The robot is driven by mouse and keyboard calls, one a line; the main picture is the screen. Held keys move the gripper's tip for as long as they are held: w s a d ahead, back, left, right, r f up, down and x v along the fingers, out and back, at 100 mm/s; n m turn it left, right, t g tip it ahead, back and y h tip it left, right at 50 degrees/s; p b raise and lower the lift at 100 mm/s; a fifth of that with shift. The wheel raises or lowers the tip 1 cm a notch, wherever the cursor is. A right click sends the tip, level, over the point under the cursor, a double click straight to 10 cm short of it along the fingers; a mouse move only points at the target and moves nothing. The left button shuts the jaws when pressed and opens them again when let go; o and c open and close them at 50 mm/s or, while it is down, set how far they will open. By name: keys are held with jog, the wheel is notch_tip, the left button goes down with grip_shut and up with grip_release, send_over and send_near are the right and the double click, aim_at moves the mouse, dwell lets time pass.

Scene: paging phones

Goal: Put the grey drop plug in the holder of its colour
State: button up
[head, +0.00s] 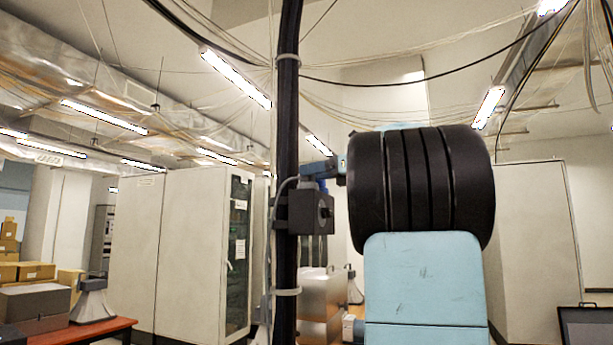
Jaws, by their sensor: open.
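I cannot make out the grey drop plug or a holder of its colour in the head view. My gripper does not show either. My own arm, with a black ribbed joint and light-blue links, fills the middle right and hides what lies behind it. A grey flared stand with a dark top (93,301) is on the red-topped table (92,332) at the lower left. A similar grey flared shape (354,291) shows partly behind my arm. I cannot tell what either of them is.
Tall pale cabinets (190,255) stand at the left, one glass-fronted. Another pale cabinet (535,250) stands behind my arm at the right. Cardboard boxes (28,271) are stacked at the far left. A dark-framed panel (588,327) is at the lower right. Cables hang overhead.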

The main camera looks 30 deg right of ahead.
jog(key=v, duration=0.9)
jog(key=shift+s+d, duration=0.25)
jog(key=shift+s, duration=0.05)
jog(key=shift+a, duration=0.15)
dwell(0.6)
